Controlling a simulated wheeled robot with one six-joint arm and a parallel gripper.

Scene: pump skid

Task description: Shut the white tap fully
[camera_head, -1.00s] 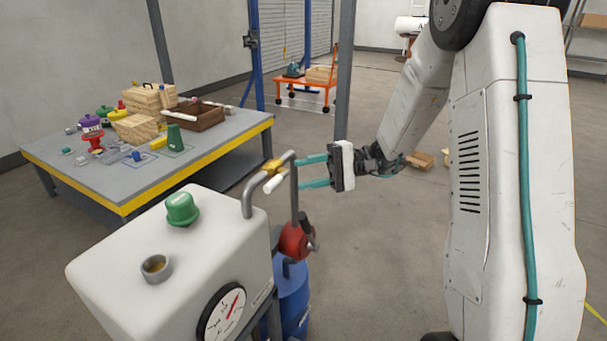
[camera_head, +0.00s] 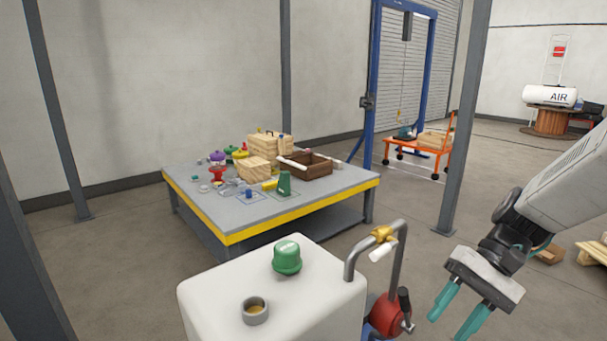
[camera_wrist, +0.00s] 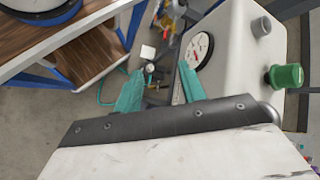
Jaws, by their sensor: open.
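The white tap handle (camera_head: 381,250) sticks out from a yellow brass valve body (camera_head: 383,234) on the grey bent pipe (camera_head: 399,262) beside the white tank (camera_head: 215,295). The handle slants down and to the left, across the pipe line. My gripper (camera_head: 452,322) is open and empty, to the right of the tap and lower in the picture, apart from it. In the wrist view, my gripper's teal fingers (camera_wrist: 160,92) are spread with nothing held between them. I cannot make out the tap in the wrist view.
A green cap (camera_head: 287,257) and an open grey filler neck (camera_head: 255,311) stand on the tank top. A red pump (camera_head: 388,316) with a dark lever sits below the pipe. A workbench (camera_head: 300,208) with many items stands behind.

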